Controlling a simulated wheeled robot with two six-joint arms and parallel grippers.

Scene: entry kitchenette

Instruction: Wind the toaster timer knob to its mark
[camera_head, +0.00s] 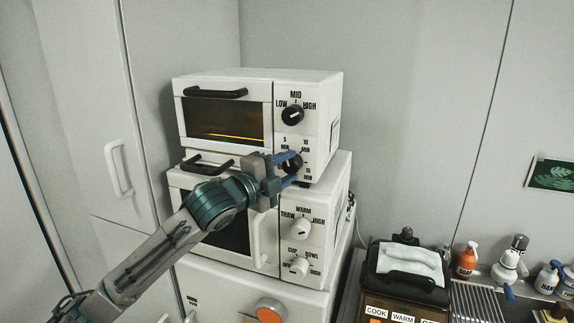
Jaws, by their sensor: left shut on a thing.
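The white toaster oven (224,82) stands on top of another white appliance and has a dark glass door with a faint orange glow inside. Its upper black knob (292,115) is marked LOW, MID and HIGH. Its lower black timer knob (293,163) has minute marks around it. My left gripper (288,172) is shut on the timer knob, reaching in from the lower left. Its fingers hide part of the knob and its marks, so I cannot read the pointer. My right gripper is not in view.
Below is a white microwave-like appliance (265,220) with two white knobs, on a white cabinet with an orange round button (270,311). A black-topped appliance (407,272) and several bottles (467,259) stand at the right. A tall door with a handle (118,168) is at the left.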

